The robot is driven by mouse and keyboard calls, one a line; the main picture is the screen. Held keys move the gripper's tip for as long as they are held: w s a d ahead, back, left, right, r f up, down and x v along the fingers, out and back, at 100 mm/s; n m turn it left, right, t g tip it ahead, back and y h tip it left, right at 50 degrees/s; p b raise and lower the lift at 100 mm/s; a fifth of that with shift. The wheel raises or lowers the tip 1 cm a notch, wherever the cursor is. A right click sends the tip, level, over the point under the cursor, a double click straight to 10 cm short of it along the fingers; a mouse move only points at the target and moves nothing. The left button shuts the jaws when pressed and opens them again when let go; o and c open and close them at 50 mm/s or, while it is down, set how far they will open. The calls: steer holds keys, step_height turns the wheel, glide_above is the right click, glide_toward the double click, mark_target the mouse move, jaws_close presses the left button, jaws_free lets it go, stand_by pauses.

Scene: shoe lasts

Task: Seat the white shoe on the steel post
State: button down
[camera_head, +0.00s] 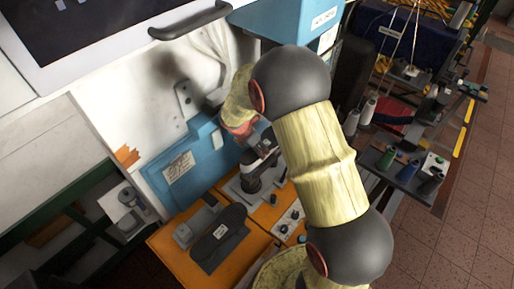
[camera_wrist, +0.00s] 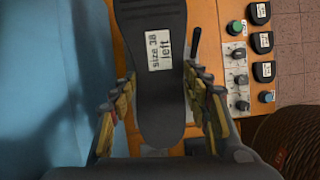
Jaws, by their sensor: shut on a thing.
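In the wrist view the two fingers of my gripper (camera_wrist: 163,112) sit on either side of the narrow end of a dark shoe sole (camera_wrist: 158,105). A white label on it reads "size 38 left". The sole faces the camera, so the upper and its colour are hidden beneath. In the head view my gripper (camera_head: 258,148) is small and partly behind my arm, above a dark upright piece (camera_head: 250,182) that may be the post. I cannot tell whether the held shoe touches it.
An orange bench (camera_head: 168,252) bears a dark sole-shaped piece (camera_head: 222,246) with a label. A knob panel (camera_wrist: 238,76) is to the right in the wrist view. A blue panel (camera_head: 203,150) stands behind, close to my gripper. Spools (camera_head: 385,160) stand on a stand at right.

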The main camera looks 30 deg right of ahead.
stand_by(0.4)
steer(key=c, duration=1.2)
jaws_free()
steer(key=shift+c, duration=0.2)
steer(key=o, duration=0.4)
steer(key=shift+f, duration=0.1)
steer(key=shift+f, duration=0.1)
steer(key=v, duration=1.2)
